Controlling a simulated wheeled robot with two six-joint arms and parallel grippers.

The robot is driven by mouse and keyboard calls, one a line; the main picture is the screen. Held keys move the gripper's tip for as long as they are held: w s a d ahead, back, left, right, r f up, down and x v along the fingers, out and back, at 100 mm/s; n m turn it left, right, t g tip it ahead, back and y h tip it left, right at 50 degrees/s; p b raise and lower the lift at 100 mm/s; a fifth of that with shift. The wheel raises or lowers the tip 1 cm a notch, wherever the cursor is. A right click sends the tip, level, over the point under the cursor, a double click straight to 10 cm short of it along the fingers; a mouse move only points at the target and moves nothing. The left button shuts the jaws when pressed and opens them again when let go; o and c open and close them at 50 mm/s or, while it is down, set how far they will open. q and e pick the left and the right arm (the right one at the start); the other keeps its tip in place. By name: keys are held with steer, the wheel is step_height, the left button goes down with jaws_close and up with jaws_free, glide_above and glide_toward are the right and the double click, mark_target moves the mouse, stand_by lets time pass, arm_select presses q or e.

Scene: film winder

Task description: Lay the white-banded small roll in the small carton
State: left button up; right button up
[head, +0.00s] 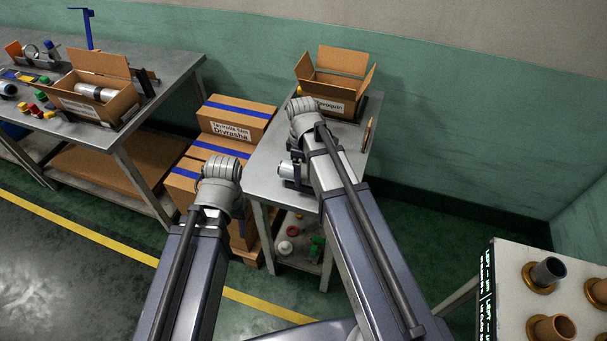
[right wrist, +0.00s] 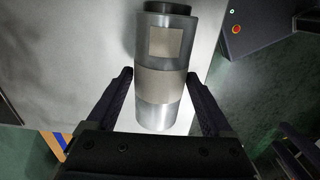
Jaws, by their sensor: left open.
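A small silver-grey roll with a pale band shows in the right wrist view (right wrist: 160,85) and at the left edge of the small table in the head view (head: 286,170). My right gripper (right wrist: 160,78) has a finger close against each side of the roll at the band; in the head view its arm partly hides it. An open carton with a printed label (head: 330,90) stands at the back of the small table. Its inside is partly hidden. My left gripper (head: 220,185) is away to the left over the floor, its fingers hidden by my arm.
Another open carton (head: 90,103) on the left workbench (head: 120,125) holds a silver roll (head: 97,91). Closed cartons with blue tape (head: 235,112) are stacked between the tables. A pen-like item (head: 368,132) lies on the small table's right side. A stand with cylinders (head: 510,290) is at lower right.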

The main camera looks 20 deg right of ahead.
steer(key=c, duration=1.3)
steer(key=shift+r, duration=0.1)
step_height(320, 180, up, 10)
steer(key=p, duration=1)
